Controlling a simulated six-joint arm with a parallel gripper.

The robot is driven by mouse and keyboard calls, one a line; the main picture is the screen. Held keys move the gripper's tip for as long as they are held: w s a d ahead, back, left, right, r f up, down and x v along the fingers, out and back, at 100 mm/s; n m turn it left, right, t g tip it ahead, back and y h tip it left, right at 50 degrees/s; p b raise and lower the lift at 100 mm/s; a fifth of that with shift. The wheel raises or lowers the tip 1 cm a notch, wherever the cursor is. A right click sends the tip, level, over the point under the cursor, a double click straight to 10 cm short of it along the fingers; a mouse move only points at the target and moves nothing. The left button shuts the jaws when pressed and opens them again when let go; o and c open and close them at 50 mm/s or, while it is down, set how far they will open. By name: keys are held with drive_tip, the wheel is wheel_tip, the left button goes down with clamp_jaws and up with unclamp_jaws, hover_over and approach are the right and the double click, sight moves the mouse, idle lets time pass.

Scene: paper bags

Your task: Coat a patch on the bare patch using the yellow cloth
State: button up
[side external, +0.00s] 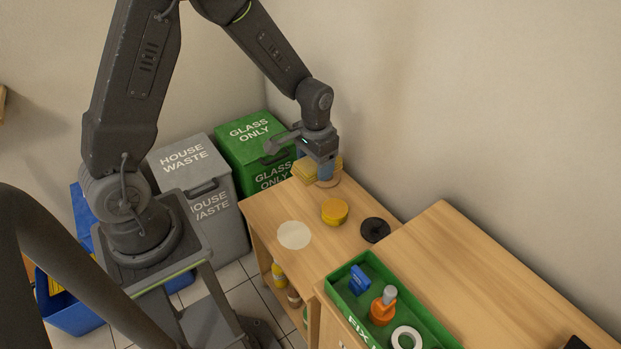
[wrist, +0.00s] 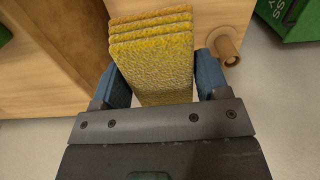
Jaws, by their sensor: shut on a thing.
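My gripper (side external: 323,168) is at the far end of the wooden bench top. It is shut on the yellow cloth (side external: 302,171), a folded, layered pad. In the wrist view the yellow cloth (wrist: 152,62) sits between the two blue fingers of my gripper (wrist: 158,84), its folded end pointing away from me. The bare patch (side external: 294,235) is a pale round spot on the bench top, nearer the camera and well apart from the cloth. A round yellow tin (side external: 334,211) stands between them; its contents cannot be made out.
A black disc (side external: 375,229) lies right of the tin. A wooden peg (wrist: 229,48) is beside my right finger in the wrist view. A green tray (side external: 345,283) with a blue item, an orange bottle and a white ring stands in front. Grey and green bins (side external: 240,140) stand behind.

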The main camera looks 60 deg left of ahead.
sight(303, 225)
drive_tip(key=shift+s+a+f+n, duration=0.1)
drive_tip(key=shift+s+f+n, duration=0.05)
drive_tip(key=shift+f+n, duration=0.4)
drive_tip(key=shift+s+a+f+n, duration=0.4)
drive_tip(key=shift+s+f+n, duration=1.25)
drive_tip(key=shift+f+n, duration=3.3)
drive_tip(key=shift+s+a+f+n, duration=0.4)
drive_tip(key=shift+s+f+n, duration=1.2)
drive_tip(key=shift+f+n, duration=3.35)
drive_tip(key=shift+s+a+f+n, duration=0.4)
drive_tip(key=shift+s+f+n, duration=1.65)
drive_tip(key=shift+n, duration=5.3)
drive_tip(key=shift+w+f, duration=0.75)
drive_tip(key=shift+w, duration=0.25)
drive_tip(key=shift+c, duration=0.3)
drive_tip(key=shift+w+f, duration=0.15)
drive_tip(key=shift+w, duration=4.35)
drive_tip(key=shift+s, duration=5)
drive_tip(key=shift+s+a, duration=0.1)
drive_tip(key=shift+a, duration=1.3)
drive_tip(key=shift+w, duration=4.95)
drive_tip(key=shift+s, duration=5.05)
drive_tip(key=shift+w+r, duration=0.1)
drive_tip(key=shift+r, duration=3.9)
